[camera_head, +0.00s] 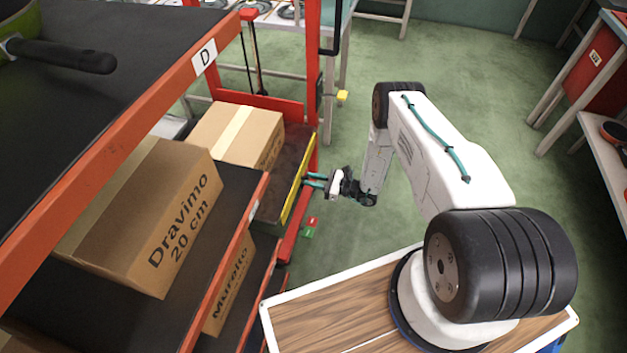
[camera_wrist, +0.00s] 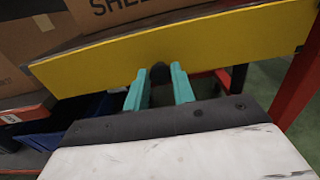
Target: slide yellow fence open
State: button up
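The yellow fence (camera_wrist: 90,70) is a long flat panel that runs across the wrist view, with a dark round knob (camera_wrist: 160,72) on its lower part. In the head view the fence (camera_head: 297,181) is a narrow yellow strip along the edge of a dark shelf. My gripper (camera_wrist: 160,77) has two teal fingers, one on each side of the knob. The fingertips are very close to the knob, and I cannot tell whether they press on it. In the head view my gripper (camera_head: 307,180) reaches the fence from the right.
A cardboard box (camera_head: 245,135) is on the shelf behind the fence. A red post (camera_head: 312,80) rises near the fence's far end. A "Dravimo" box (camera_head: 150,215) is on the nearer rack. Green and red buttons (camera_head: 310,229) sit low beside the fence. Open green floor lies to the right.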

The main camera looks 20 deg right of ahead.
grip_shut()
notch_tip(320, 180, up, 6)
jog(key=shift+w, duration=0.1)
jog(key=o, duration=0.6)
grip_release()
jog(key=shift+d, duration=0.1)
jog(key=v, duration=0.7)
jog(key=shift+s+d, duration=0.25)
jog(key=shift+s, duration=0.1)
